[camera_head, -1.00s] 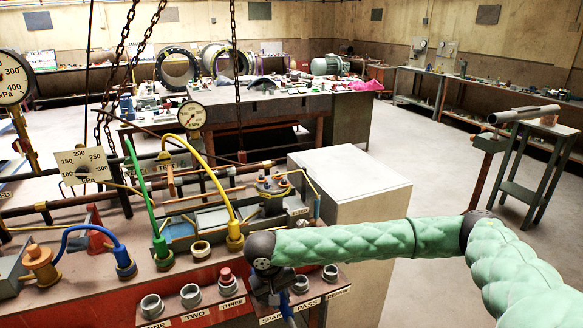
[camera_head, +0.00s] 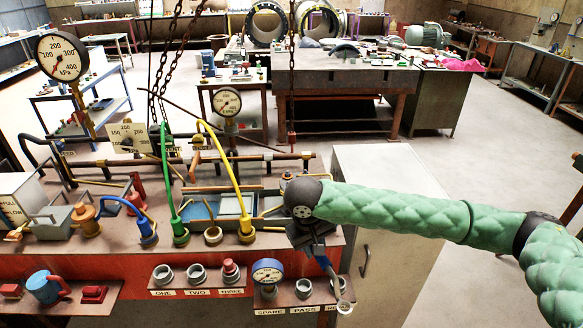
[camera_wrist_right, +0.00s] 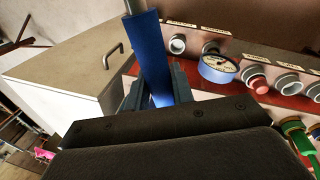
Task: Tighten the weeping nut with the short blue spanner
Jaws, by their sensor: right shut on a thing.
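My right gripper (camera_head: 318,250) is shut on the blue spanner (camera_head: 327,266). The spanner hangs down at a tilt, with its pale ring-like end in front of the bench's right end, near the PASS and third labelled sockets. In the right wrist view the blue handle (camera_wrist_right: 150,45) rises between the two dark fingers (camera_wrist_right: 157,90); its far end is cut off at the top. I cannot tell which fitting is the weeping nut; no drip shows. Hose fittings with a blue hose (camera_head: 147,232), green hose (camera_head: 181,232) and yellow hose (camera_head: 246,231) stand on the bench. My left gripper is not in view.
A small blue-rimmed gauge (camera_head: 267,272) sits in the SPARE position left of the spanner. Sockets line the front shelf (camera_head: 215,285). A pale cabinet (camera_head: 385,180) stands right of the bench. Chains (camera_head: 292,70) hang behind.

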